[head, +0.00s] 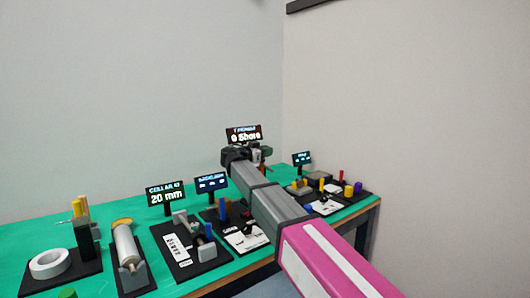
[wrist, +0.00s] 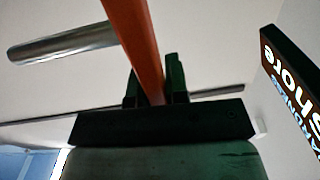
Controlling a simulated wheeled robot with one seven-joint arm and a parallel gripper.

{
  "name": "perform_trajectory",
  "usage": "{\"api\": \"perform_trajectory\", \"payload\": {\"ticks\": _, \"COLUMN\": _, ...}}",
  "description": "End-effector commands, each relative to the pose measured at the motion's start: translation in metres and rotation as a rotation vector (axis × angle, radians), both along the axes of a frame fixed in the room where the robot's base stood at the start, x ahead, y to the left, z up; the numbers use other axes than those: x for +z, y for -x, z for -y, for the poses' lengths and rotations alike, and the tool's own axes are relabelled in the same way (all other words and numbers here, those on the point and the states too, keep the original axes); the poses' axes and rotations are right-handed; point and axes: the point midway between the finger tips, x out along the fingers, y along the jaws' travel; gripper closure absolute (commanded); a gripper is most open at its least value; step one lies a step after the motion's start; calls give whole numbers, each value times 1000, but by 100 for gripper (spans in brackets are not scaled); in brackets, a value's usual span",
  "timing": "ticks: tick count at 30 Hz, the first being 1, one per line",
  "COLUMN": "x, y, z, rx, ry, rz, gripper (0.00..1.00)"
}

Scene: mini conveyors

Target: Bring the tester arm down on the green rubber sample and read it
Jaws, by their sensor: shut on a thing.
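In the head view, my gripper (head: 255,155) is at the far end of the table, just below the hardness display (head: 244,134), which reads "0 Shore". In the wrist view, my gripper (wrist: 153,82) is shut on an orange-red bar (wrist: 137,40), which looks like the tester arm's handle; its dark fingers stand on either side of it. The Shore display (wrist: 293,80) shows at the right edge there. My arm hides most of the tester in the head view. I cannot make out the green rubber sample or whether anything presses on it.
On the green table (head: 120,207) stand a "20 mm" display (head: 166,197), a blue-lettered display (head: 210,183), a roller stand (head: 126,246), and a white ring (head: 49,263) on a black plate. Another small display (head: 302,159) and plates with coloured pegs lie right of my arm. A wall rises behind.

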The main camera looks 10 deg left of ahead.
Motion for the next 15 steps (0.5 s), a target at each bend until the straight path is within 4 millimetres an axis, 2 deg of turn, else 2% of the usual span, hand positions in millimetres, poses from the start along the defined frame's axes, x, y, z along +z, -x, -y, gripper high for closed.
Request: {"api": "perform_trajectory", "payload": {"ticks": 15, "x": -17, "y": 32, "z": 36, "rx": 0, "ry": -347, "rz": 295, "gripper": 100}}
